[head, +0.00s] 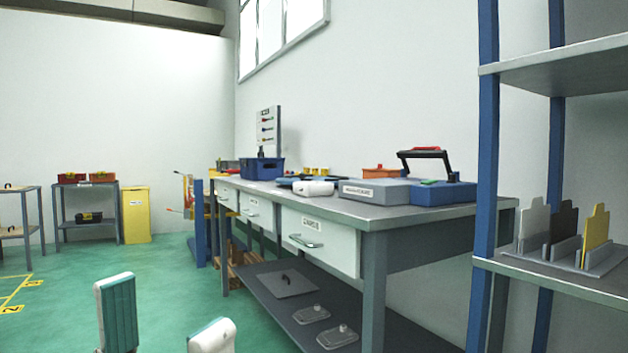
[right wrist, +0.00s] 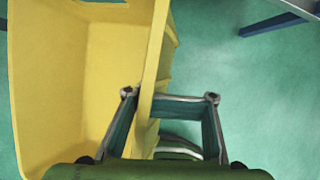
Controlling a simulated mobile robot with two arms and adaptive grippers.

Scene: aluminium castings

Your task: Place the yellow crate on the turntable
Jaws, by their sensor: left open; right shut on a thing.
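The yellow crate (right wrist: 60,75) fills the left half of the right wrist view, with its open inside facing the camera. My right gripper (right wrist: 170,96) is shut on the crate, with the crate's side wall between its fingers. The crate's far parts are cut off by the picture edge. My left gripper (head: 165,325) shows at the bottom left of the head view, open and empty, its two pale fingers apart above the green floor. The right gripper and this crate do not show in the head view. I cannot make out a turntable in either view.
A long workbench (head: 410,213) with drawers, a blue bin (head: 262,168) and cases stands along the wall. A blue-post shelf (head: 560,75) is close at right. A yellow cabinet (head: 136,215) and small tables stand at far left. Green floor in the middle is free.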

